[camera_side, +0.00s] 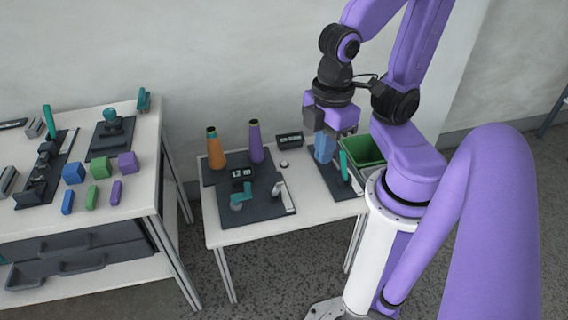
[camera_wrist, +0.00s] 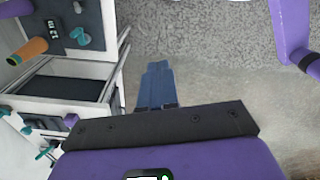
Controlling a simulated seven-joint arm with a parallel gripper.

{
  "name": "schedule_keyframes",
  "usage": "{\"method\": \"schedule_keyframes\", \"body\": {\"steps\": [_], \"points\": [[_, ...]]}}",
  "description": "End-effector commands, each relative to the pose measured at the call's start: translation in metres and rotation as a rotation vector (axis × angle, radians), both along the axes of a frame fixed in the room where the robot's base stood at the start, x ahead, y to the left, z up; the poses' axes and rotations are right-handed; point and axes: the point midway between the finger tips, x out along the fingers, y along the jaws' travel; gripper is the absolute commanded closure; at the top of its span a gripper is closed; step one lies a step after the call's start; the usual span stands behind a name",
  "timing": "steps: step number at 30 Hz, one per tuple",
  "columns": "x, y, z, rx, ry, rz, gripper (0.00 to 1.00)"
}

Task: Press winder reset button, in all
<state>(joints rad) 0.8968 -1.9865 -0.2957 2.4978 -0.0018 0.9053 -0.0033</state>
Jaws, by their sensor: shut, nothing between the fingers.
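The winder is a dark plate (camera_side: 255,208) on the small white table, with a small display (camera_side: 241,173) and a teal crank-like part (camera_side: 240,198). A small pale round button-like piece (camera_side: 284,165) sits behind the plate, before a dark sign (camera_side: 289,140); I cannot tell whether it is the reset button. My gripper (camera_side: 324,158) is shut and empty, its blue fingers pointing down, right of that piece and apart from it. In the wrist view my fingers (camera_wrist: 155,84) are together over the floor, and the winder display (camera_wrist: 53,28) shows at upper left.
An orange cone (camera_side: 215,150) and a purple cone (camera_side: 256,142) stand behind the winder. A green bin (camera_side: 364,150) and an upright teal stick (camera_side: 344,165) are at the table's right. A larger table (camera_side: 140,185) at left holds coloured blocks and tools.

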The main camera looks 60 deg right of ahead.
Motion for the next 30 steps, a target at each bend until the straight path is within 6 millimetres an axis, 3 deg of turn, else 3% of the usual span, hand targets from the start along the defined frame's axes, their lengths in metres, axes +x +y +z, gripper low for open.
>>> {"method": "schedule_keyframes", "body": {"steps": [5,10,16,23,30], "points": [[0.032,0.011,-0.006,0.011,-0.038,-0.036,1.00],[0.092,0.020,-0.018,0.030,-0.110,-0.084,1.00],[0.169,0.013,-0.041,0.042,-0.196,-0.128,1.00],[0.251,-0.020,-0.074,0.046,-0.286,-0.167,1.00],[0.321,-0.078,-0.118,0.046,-0.371,-0.196,1.00]]}}
